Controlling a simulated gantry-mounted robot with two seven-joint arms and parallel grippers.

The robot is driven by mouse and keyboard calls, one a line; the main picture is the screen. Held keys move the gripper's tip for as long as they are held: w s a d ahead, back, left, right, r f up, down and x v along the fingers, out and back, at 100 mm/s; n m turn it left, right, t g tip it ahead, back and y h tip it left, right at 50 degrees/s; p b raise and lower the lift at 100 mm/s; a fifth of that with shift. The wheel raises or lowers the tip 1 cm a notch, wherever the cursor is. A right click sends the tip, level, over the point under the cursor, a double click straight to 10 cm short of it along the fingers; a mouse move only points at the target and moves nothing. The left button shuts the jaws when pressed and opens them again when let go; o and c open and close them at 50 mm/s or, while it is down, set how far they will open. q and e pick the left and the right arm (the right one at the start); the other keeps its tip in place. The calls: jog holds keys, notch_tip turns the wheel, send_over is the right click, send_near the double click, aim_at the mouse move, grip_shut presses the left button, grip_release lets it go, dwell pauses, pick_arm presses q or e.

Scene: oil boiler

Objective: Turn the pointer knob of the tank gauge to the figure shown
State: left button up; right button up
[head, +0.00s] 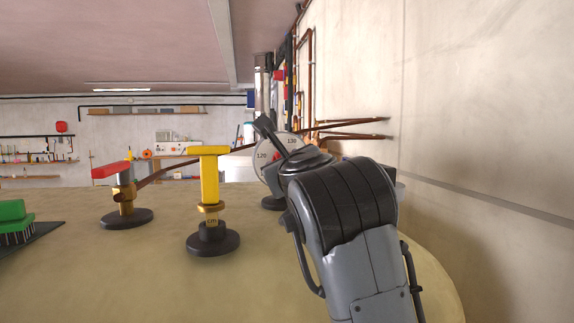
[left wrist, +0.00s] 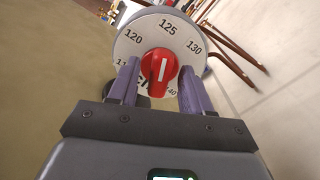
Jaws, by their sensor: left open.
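The tank gauge is a round white dial (left wrist: 126,42) with black figures; 120, 125 and 130 read clearly in the left wrist view. At its middle is a red pointer knob (left wrist: 160,68) with a white line, which points up at about 125. My left gripper (left wrist: 160,84) is open, with one purple finger on each side of the knob and a small gap showing on both sides. My right gripper is not in view.
A green brush (head: 14,215) lies at the far left. A pale wall (head: 480,110) with copper pipes rises close on the right.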

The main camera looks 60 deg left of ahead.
pick_arm(q)
jog(key=p+v, duration=1)
jog(key=shift+d, duration=0.35)
jog(key=shift+s, duration=0.15)
jog(key=shift+r, duration=0.1)
dwell(0.5)
